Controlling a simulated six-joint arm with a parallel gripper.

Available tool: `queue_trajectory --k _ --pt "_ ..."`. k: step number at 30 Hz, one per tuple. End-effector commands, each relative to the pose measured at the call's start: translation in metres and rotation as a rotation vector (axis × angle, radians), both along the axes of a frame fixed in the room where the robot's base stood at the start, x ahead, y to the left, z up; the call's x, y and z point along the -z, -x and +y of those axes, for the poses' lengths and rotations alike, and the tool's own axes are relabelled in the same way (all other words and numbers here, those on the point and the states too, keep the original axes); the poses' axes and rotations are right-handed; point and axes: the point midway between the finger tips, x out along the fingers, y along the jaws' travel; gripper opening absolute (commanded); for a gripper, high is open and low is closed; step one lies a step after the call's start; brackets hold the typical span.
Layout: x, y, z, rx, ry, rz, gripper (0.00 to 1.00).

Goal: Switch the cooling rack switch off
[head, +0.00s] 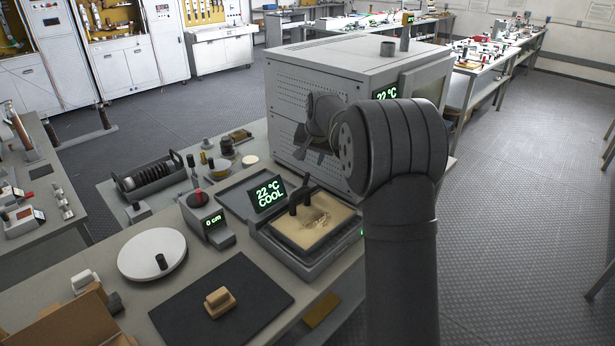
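The cooling rack (283,257) is a low grey unit on the bench, with a dark-framed, sandy-coloured tray on top and a black handle-like piece standing over it. Its display (268,194) reads "22 °C COOL" in green. A small green spot (361,232) shows at its right edge, partly hidden by my arm; I cannot tell whether it is the switch. My gripper (308,145) is up in front of the large grey oven, above and behind the rack and apart from it. It is seen at an angle, and its finger opening is unclear.
The oven (300,95) stands behind the rack, its display partly covered by my arm. Left of the rack are a gauge (207,217) reading "0 cm", a white disc (152,254) and a black mat (222,302) with a tan block. Open floor lies right.

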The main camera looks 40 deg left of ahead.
Motion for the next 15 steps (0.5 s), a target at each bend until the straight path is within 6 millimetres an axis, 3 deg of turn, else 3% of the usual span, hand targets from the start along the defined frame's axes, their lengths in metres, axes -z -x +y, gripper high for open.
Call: queue_trajectory --k 6,15 --pt "0.046 -0.011 0.018 0.000 0.002 0.001 0.36" --pt "0.091 -0.022 0.038 0.001 0.000 -0.001 0.36"
